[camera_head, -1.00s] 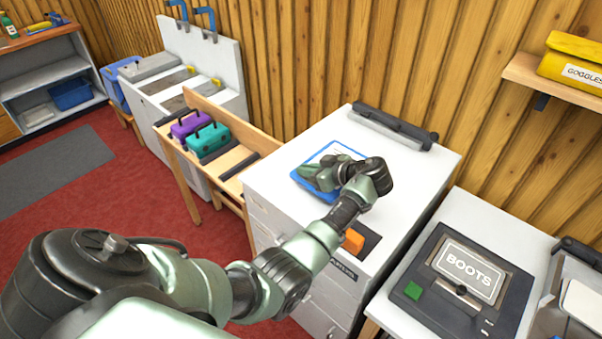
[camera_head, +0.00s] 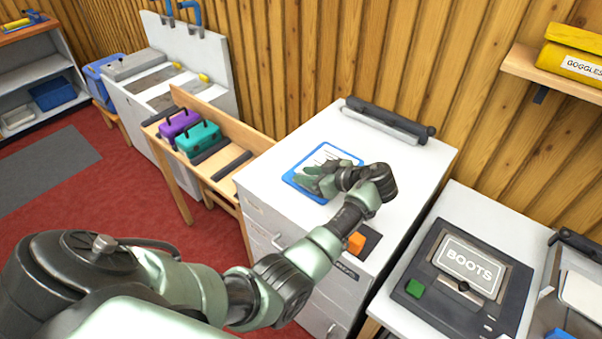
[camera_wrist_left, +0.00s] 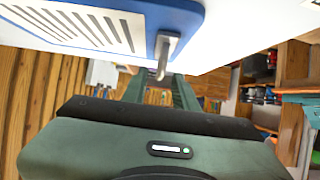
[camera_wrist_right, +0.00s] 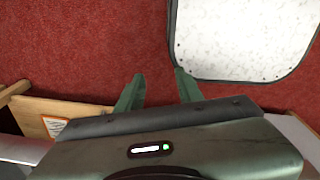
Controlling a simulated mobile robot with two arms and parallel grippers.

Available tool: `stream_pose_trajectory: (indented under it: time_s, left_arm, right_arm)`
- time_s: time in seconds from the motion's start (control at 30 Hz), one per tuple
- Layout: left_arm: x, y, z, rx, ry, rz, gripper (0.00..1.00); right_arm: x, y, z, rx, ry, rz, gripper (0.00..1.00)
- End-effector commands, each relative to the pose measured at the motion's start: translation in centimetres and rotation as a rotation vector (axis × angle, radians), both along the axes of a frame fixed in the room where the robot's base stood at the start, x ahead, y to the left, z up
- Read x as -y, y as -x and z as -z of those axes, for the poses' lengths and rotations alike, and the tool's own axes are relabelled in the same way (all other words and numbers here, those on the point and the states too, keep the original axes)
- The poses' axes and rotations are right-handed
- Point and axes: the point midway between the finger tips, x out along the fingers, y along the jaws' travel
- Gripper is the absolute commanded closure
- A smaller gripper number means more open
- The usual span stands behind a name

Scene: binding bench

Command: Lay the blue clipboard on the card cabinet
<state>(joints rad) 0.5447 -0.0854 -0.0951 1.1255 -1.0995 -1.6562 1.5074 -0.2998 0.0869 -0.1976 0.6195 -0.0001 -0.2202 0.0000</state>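The blue clipboard (camera_head: 292,181) with a white printed sheet lies on the white top of the drawer cabinet (camera_head: 262,178), near its left edge. My left gripper (camera_head: 312,184) is at the clipboard's near side and hides part of it. In the left wrist view the clipboard (camera_wrist_left: 186,16) is at the top, with its metal clip (camera_wrist_left: 164,52) just above the fingers. The left fingers (camera_wrist_left: 160,92) are apart with a gap between them. My right gripper (camera_wrist_right: 158,88) shows only in its wrist view, open and empty above red carpet.
A dark bar device (camera_head: 390,122) stands along the cabinet's back edge. An orange block (camera_head: 355,243) sits near its front right. A wooden rack (camera_head: 180,185) holds purple and teal boxes at left.

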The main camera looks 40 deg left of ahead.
Motion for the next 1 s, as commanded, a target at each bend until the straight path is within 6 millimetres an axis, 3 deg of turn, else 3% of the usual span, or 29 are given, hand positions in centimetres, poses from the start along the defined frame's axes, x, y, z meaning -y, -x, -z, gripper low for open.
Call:
stream_pose_trajectory:
  time_s: [0.2, 0.4, 0.6, 1.0]
  left_arm:
    - [4.4, 0.3, -2.5, 0.0, 0.003, 0.003, 0.71]
    - [7.2, 0.5, -4.0, 0.0, 0.001, 0.001, 0.71]
    - [8.2, 0.7, -4.6, 0.001, 0.0, 0.0, 0.71]
    - [8.2, 0.7, -4.6, 0.0, 0.0, -0.001, 0.71]
  right_arm:
    - [-1.3, 0.0, -0.9, 0.0, -0.016, 0.004, 0.64]
    - [-1.3, 0.0, -1.2, 0.0, -0.015, 0.003, 0.64]
    - [-0.9, 0.0, -1.2, 0.0, -0.011, 0.0, 0.64]
    - [-0.4, -0.1, -1.2, 0.001, -0.005, -0.002, 0.64]
